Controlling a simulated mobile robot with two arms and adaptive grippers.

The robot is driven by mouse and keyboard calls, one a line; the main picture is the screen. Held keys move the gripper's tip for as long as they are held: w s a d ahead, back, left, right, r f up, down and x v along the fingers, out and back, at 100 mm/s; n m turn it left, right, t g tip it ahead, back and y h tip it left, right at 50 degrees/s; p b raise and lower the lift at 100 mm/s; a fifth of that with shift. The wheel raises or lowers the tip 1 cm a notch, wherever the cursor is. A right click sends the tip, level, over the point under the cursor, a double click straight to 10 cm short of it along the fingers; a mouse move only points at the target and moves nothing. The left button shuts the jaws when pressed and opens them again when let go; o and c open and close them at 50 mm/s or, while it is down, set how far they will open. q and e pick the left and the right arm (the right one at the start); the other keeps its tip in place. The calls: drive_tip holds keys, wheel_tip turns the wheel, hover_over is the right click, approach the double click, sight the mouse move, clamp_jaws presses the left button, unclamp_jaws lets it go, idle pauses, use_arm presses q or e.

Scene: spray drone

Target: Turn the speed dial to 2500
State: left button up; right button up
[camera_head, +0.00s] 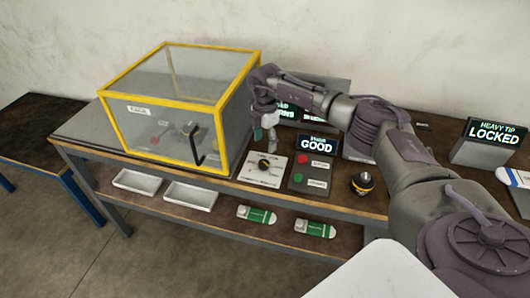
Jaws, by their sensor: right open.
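A dial with a dark knob sits on a pale square plate (262,176) on the bench, right of the yellow-framed case. The markings on the plate are too small to read, so I cannot tell what the dial is set to. My right gripper (265,136) hangs above and just behind the dial, pointing down. It is open and appears apart from the knob. My left gripper is not in view.
The yellow-framed clear case (165,103) stands close left of the dial. A panel (310,178) with red and green buttons and a "GOOD" display (317,145) is close right. A black-and-yellow knob (362,183) is farther right. A "LOCKED" display (492,133) stands far right.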

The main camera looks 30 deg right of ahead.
drive_tip(key=shift+r, duration=1.7)
